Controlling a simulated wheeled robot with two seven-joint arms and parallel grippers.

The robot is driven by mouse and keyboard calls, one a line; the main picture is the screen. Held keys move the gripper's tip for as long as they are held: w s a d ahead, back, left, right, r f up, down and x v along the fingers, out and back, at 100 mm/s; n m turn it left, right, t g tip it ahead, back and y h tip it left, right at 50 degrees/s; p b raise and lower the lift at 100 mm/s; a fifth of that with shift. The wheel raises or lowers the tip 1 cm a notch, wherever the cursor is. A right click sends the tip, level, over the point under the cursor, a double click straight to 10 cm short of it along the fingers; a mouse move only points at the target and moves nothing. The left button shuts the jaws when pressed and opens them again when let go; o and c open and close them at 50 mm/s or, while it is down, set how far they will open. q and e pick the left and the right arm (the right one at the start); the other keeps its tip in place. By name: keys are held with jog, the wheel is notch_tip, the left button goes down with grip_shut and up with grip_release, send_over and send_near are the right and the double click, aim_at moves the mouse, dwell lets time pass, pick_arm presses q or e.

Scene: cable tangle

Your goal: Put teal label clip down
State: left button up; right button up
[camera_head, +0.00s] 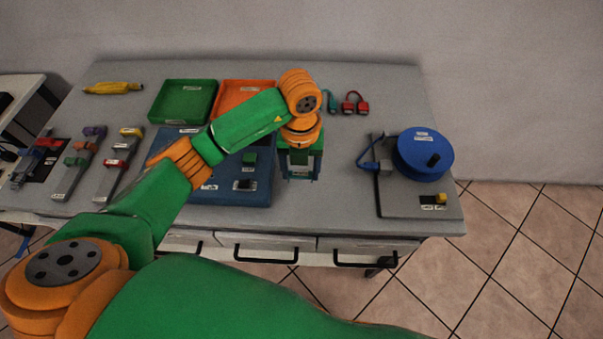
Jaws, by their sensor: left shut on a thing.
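My left gripper (299,178) points down over the grey table (330,205), just right of the blue tray (225,196). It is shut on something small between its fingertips. I take this to be the teal label clip, but its shape and colour cannot be made out; the wrist and fingers hide most of it. Whether it touches the table is not clear. My right gripper is not in view.
Green (184,100) and orange (232,98) trays stand at the back. Teal (331,103) and red (355,104) cables lie behind my wrist. A blue reel (421,153) stands right. Racks with coloured clips (80,160) lie left. The table's front middle is clear.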

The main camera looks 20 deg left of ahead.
aim_at(302, 173)
pick_arm(q)
notch_tip(302, 173, down, 4)
jog(key=shift+w+r+p, duration=0.15)
jog(key=shift+r+p, duration=0.05)
jog(key=shift+p, duration=0.4)
jog(key=shift+d, duration=0.1)
jog(key=shift+f, duration=0.15)
